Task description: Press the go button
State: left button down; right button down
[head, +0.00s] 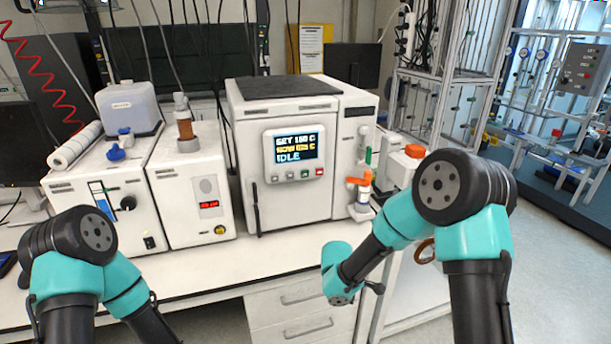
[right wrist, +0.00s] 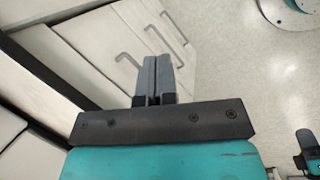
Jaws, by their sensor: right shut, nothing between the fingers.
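The white reactor cabinet (head: 280,205) stands on the bench in the middle of the head view. Its control panel (head: 268,160) has a lit screen (head: 297,146) that reads a set value, a current value and "IDLE". Below the screen is a row of small buttons, among them a green button (head: 305,172) and a red button (head: 319,171); their labels are too small to read. My right gripper (right wrist: 157,62) is shut and empty in the right wrist view, low in front of the bench and well away from the panel. My left gripper is out of view.
Left of the cabinet stand a white unit with a red readout (head: 209,205) and another with a dark knob (head: 128,203). An orange-topped valve (head: 357,181) sits at the cabinet's right. The bench front (head: 200,270) is clear. Drawers (right wrist: 85,55) lie beside my right gripper.

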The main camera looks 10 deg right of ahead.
aim_at(305, 174)
jog(key=w+a+r+n+t+h, duration=0.1)
jog(key=w+r+t, duration=0.3)
jog(key=r, duration=0.5)
jog(key=w+a+r+n+t+h, duration=0.1)
jog(key=w+a+r+t+h, duration=0.1)
jog(key=r, duration=0.7)
jog(key=w+a+r+n+t+h, duration=0.2)
jog(key=w+a+r+t, duration=0.2)
jog(key=r, duration=0.6)
jog(key=w+t, duration=0.1)
jog(key=w, duration=0.1)
jog(key=shift+w+a+t, duration=0.3)
jog(key=shift+w, duration=0.1)
jog(key=shift+f, duration=0.1)
jog(key=w+a, duration=0.1)
jog(key=w, duration=0.7)
jog(key=shift+w+a, duration=0.3)
jog(key=shift+a, duration=0.05)
jog(key=shift+w, duration=0.1)
jog(key=shift+w+a, duration=0.1)
jog(key=shift+w, duration=0.2)
